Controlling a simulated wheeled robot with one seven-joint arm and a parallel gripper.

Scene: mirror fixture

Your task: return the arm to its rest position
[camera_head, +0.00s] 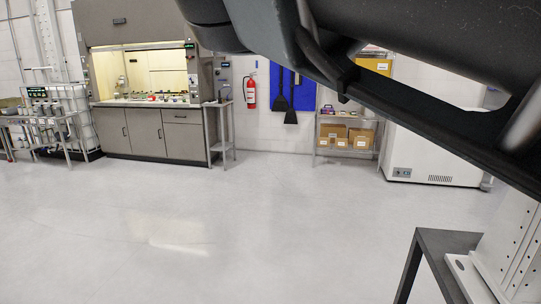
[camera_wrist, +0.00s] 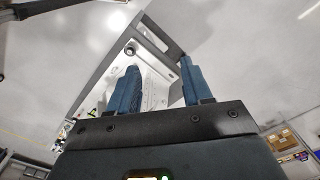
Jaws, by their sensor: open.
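My gripper (camera_wrist: 158,66) shows in the wrist view with its two blue fingers spread apart. I see nothing held between them. Beyond the fingers is a white perforated fixture (camera_wrist: 155,90) on a dark-edged table, with a small round dark part near its corner. The gap between the fingers and the fixture cannot be judged. In the head view my dark arm crosses the upper right, and my gripper is not in that view. The white perforated fixture (camera_head: 517,250) also shows at the lower right of the head view, cut off by the frame edge.
A dark table (camera_head: 440,262) stands at the lower right. The pale floor (camera_head: 230,225) ahead is clear. At the back are a fume hood (camera_head: 155,133), a fire extinguisher (camera_head: 250,92), a shelf with boxes (camera_head: 347,135) and a white cabinet (camera_head: 430,158).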

